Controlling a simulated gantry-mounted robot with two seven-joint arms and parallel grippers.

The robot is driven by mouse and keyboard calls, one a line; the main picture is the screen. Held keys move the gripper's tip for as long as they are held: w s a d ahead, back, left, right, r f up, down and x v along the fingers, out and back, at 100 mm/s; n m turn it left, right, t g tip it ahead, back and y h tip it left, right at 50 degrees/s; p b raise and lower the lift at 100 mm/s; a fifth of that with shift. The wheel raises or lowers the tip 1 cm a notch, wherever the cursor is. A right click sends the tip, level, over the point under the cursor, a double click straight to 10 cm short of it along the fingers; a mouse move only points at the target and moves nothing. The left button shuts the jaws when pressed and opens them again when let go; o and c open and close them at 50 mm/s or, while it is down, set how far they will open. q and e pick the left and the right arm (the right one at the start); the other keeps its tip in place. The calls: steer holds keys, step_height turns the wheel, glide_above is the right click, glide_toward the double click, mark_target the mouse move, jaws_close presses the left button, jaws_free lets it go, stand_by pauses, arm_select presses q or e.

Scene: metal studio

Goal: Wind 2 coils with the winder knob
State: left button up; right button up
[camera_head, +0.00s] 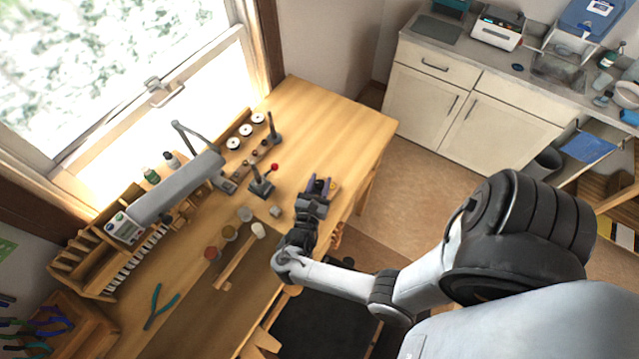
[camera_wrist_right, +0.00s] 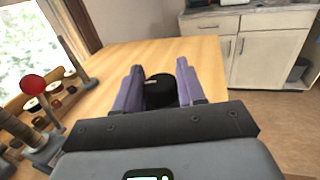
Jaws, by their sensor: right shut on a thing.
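My right gripper (camera_head: 318,188) is over the right part of the wooden bench, near its front edge. In the right wrist view its two purple fingers (camera_wrist_right: 160,88) are shut on a round black knob (camera_wrist_right: 160,84), one finger on each side. I take this to be the winder knob; the rest of the winder is mostly hidden under the gripper and hand. A small orange-brown part (camera_head: 333,190) shows beside the fingers in the head view. I cannot make out any wound coil. My left gripper is not in view.
A red-balled lever stand (camera_head: 262,184) is left of the gripper, with white spools (camera_head: 246,130) behind. The bench top (camera_head: 330,125) beyond the gripper is clear.

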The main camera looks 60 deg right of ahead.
steer(key=shift+r+g, duration=0.15)
steer(key=shift+g, duration=0.15)
steer(key=o, duration=1)
steer(key=shift+c, duration=0.2)
steer(key=shift+d+t, duration=0.15)
steer(key=shift+t, duration=0.25)
